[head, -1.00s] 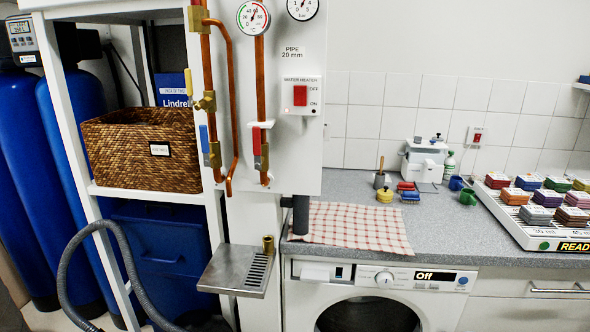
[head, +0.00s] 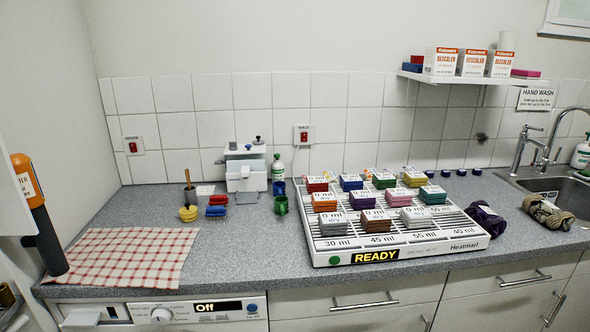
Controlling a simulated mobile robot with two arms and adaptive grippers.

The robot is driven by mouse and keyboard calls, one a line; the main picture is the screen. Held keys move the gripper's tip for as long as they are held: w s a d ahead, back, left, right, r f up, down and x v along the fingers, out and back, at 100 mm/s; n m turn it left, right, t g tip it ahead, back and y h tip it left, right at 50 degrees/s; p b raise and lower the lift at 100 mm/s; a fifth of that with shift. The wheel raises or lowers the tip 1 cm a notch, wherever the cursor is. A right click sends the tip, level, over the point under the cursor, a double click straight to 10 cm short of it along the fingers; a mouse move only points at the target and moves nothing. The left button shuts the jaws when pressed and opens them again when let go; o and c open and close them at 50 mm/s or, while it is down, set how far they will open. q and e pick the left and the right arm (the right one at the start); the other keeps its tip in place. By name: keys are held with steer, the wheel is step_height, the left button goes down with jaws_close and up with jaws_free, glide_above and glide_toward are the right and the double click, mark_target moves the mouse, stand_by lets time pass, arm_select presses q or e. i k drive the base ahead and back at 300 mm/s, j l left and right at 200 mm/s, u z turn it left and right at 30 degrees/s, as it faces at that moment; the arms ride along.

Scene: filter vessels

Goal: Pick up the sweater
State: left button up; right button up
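No thing is clearly recognisable as a sweater. A dark purple bundle of what looks like cloth (head: 485,222) lies on the counter, against the right end of the white rack. A rolled olive-and-tan bundle (head: 547,212) lies further right, in front of the sink. I cannot tell whether either is the sweater. Neither of my grippers is in view.
A checked cloth (head: 130,255) lies at the counter's left. A white machine (head: 246,170), mugs (head: 281,205) and brushes (head: 217,199) stand behind. The sink (head: 570,185) is at the right. A shelf (head: 480,79) with descaler boxes hangs above.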

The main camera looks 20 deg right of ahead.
mark_target(544, 211)
steer(key=l+u, duration=0.2)
steer(key=l, duration=0.25)
steer(key=l+u, duration=0.25)
steer(key=l, duration=0.2)
steer(key=k+l+u, duration=0.2)
steer(key=l, duration=0.25)
steer(key=l+u, duration=0.25)
steer(key=l, duration=0.2)
steer(key=i+l, duration=0.1)
steer(key=l, duration=1.1)
steer(key=l+z, duration=0.1)
steer(key=z, duration=0.35)
steer(key=i+z, duration=0.1)
steer(key=z, duration=0.85)
steer(key=i+z, duration=0.15)
steer(key=z, duration=0.3)
steer(key=i+z, duration=0.1)
steer(key=z, duration=0.8)
steer(key=i, duration=0.05)
